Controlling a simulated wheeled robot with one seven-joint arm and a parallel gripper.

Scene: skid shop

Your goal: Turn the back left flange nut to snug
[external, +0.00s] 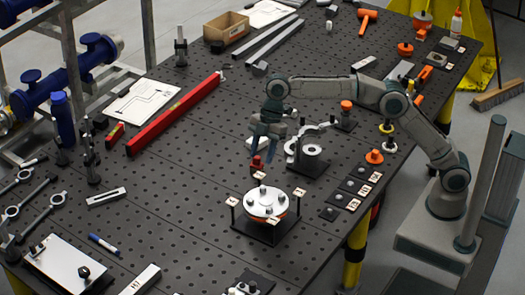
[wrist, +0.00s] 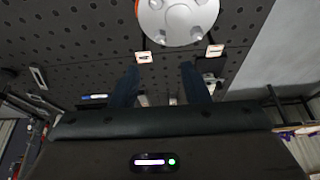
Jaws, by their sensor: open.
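The round flange (external: 266,203) is pale on top with an orange rim and sits on a black square base on the table. Small nuts stand on its top face. In the wrist view the flange (wrist: 178,18) is cut off by the top edge, and several grey nuts show on it. I cannot tell which one is the back left nut. My gripper (external: 262,142) hangs above the table, behind the flange and apart from it. In the wrist view its two dark fingers (wrist: 160,82) are spread, with nothing between them.
White tags (external: 232,201) stand at the base's corners. A red part (external: 257,163) is below my gripper. A grey clamp-like fixture (external: 308,148) stands to the right. A long red bar (external: 175,112) lies to the left. The perforated table left of the flange has free room.

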